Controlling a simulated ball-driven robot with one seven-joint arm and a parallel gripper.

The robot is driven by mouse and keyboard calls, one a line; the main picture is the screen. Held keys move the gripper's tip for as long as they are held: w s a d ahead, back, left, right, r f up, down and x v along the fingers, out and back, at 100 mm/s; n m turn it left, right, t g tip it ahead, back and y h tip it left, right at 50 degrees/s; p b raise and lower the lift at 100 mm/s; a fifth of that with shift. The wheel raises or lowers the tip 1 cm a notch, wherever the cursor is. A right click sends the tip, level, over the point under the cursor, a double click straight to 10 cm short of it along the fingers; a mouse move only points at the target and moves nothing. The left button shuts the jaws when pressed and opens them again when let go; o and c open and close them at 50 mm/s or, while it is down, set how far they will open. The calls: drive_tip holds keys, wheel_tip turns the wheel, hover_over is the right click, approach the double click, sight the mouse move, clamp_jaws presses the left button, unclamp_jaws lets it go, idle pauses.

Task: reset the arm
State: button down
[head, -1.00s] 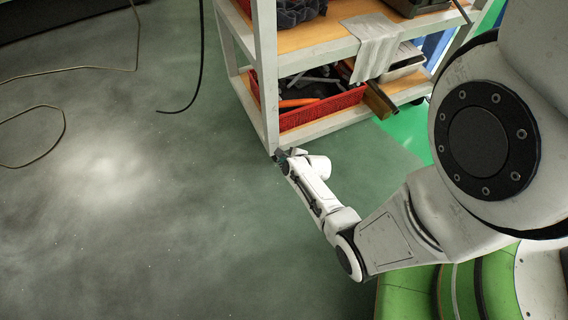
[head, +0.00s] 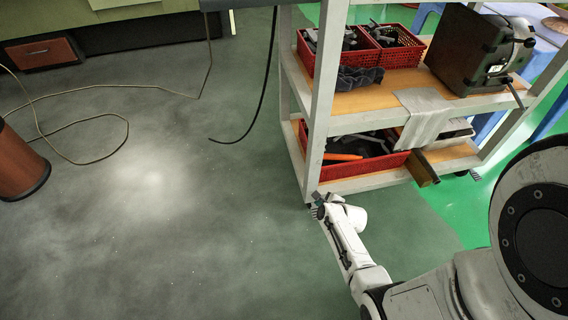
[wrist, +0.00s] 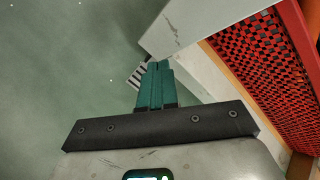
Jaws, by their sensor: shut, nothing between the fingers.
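My arm reaches out low over the floor, with my gripper (head: 317,203) close to the bottom of the cart's near left leg (head: 318,120). In the wrist view my gripper (wrist: 157,75) shows two teal fingers pressed together with nothing between them. The cart's pale leg (wrist: 190,25) lies just past the fingertips there; I cannot tell whether they touch it.
The cart's lower shelf holds a red basket (head: 360,168), also in the wrist view (wrist: 270,80). Its upper shelf holds red bins (head: 398,50), a grey cloth (head: 425,115) and a black machine (head: 470,50). Cables (head: 90,88) lie on open floor left.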

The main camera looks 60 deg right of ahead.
drive_tip(key=w+a+r+n+g+y, duration=0.1)
drive_tip(key=w+a+r+n+y, duration=0.15)
drive_tip(key=a+n, duration=0.35)
drive_tip(key=w+a+r+n+y, duration=0.1)
drive_tip(key=a+r+n, duration=0.3)
drive_tip(key=a+n, duration=0.3)
drive_tip(key=w+a+r+n+g+y, duration=0.1)
drive_tip(key=a+r+n+y, duration=0.15)
drive_tip(key=a+n, duration=0.35)
drive_tip(key=s+a+r+n+g, duration=0.2)
drive_tip(key=s+a+r+n, duration=0.4)
drive_tip(key=n, duration=0.3)
drive_tip(key=s+a+r+n+g, duration=0.2)
drive_tip(key=s+a+r+n, duration=0.15)
drive_tip(key=r+n, duration=0.3)
wheel_tip(320, 180, up, 35)
drive_tip(key=p, duration=3.4)
drive_tip(key=shift+s+d+f+h, duration=0.15)
drive_tip(key=shift+s+d+h, duration=0.15)
drive_tip(key=shift+d, duration=0.05)
